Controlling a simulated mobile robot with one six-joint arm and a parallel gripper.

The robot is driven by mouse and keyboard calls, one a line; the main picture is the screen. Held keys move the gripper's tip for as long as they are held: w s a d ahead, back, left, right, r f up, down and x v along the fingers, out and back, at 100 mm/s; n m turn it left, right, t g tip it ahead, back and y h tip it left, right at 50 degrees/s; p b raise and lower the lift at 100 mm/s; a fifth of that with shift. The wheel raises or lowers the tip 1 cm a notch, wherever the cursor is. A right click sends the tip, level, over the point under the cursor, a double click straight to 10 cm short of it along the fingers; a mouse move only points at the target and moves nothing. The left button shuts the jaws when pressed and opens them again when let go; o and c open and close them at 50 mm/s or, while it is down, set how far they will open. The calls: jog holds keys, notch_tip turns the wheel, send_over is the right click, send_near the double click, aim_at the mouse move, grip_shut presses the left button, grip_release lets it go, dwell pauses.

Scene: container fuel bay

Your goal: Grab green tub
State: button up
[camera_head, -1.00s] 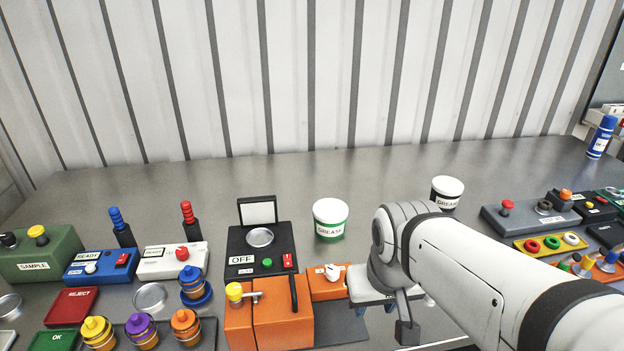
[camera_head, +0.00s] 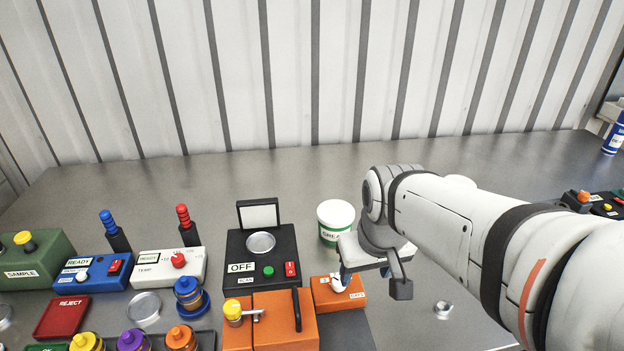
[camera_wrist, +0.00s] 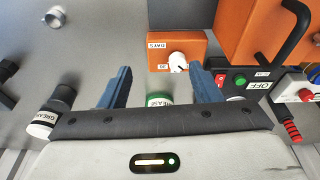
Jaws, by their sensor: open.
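The green tub (camera_head: 336,229) has a white lid and a grease label. It stands upright on the bench behind the orange box, its right side partly covered by my arm in the head view. In the wrist view the green tub (camera_wrist: 158,99) shows between my blue fingers, mostly hidden by the gripper body. My gripper (camera_head: 365,275) is open and empty, in front of the tub, and it also shows in the wrist view (camera_wrist: 160,85). I cannot tell how far the fingers are from the tub.
An orange box (camera_head: 345,293) with a white knob and a black OFF panel (camera_head: 238,252) stand close by. A small metal nut (camera_head: 443,308) lies to the right. The bench behind the tub is clear.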

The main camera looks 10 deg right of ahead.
aim_at(335, 220)
jog(key=o, duration=0.6)
jog(key=w+n+p, duration=0.1)
jog(key=w+n, duration=0.2)
jog(key=w, duration=1.1)
jog(key=shift+w+r+g+p, duration=0.3)
jog(key=shift+p, duration=0.05)
jog(key=o, duration=0.3)
jog(key=w+f+n, duration=0.1)
jog(key=w, duration=0.2)
jog(key=w+f+n, duration=0.1)
jog(key=w, duration=0.2)
jog(key=w+f+n+p, duration=0.1)
jog(key=w+f, duration=0.1)
jog(key=w, duration=0.1)
jog(key=shift+w+a+g+y, duration=0.1)
jog(key=shift+w+g+y, duration=0.2)
jog(key=shift+w+y, duration=0.1)
jog(key=shift+w+f, duration=0.15)
jog(key=shift+f, duration=0.1)
jog(key=shift+w+f+p, duration=0.15)
jog(key=shift+f+p, duration=0.2)
jog(key=shift+f, duration=1.5)
jog(key=shift+w+f+p, duration=0.1)
jog(key=shift+f+p, duration=0.25)
jog(key=shift+f, duration=1.45)
